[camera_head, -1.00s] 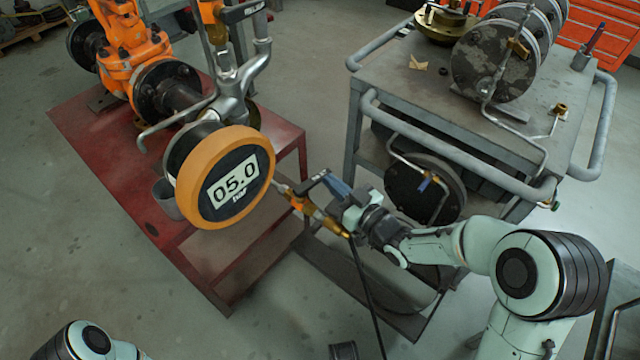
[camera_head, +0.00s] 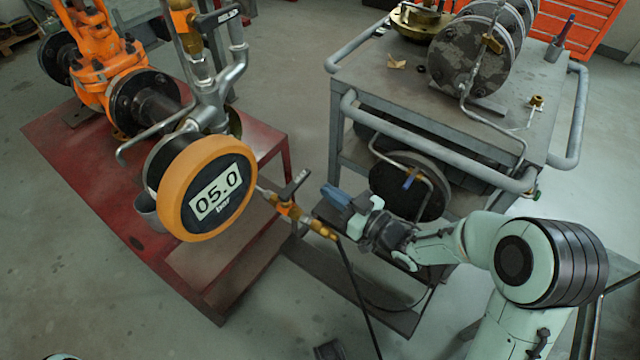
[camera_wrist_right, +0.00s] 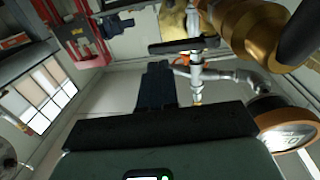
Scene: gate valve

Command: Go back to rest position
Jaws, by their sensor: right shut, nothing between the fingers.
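My right gripper (camera_head: 330,192) is shut and empty, its blue fingers pointing left in the head view. The brass and orange valve (camera_head: 290,209) sits on a line from the round orange gauge (camera_head: 170,205), which reads 05.0 bar. In the right wrist view my shut dark fingers (camera_wrist_right: 157,84) point up the picture, with brass fittings (camera_wrist_right: 245,30) close at upper right. My left gripper is out of view; only a sliver of arm shows at the bottom left.
A red bench (camera_head: 95,185) with orange valve bodies (camera_head: 100,75) stands at left. A grey cart (camera_head: 400,85) with rails and flanged discs stands behind my right arm. A black hose (camera_head: 357,290) hangs from the valve to the floor. Open floor lies at lower left.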

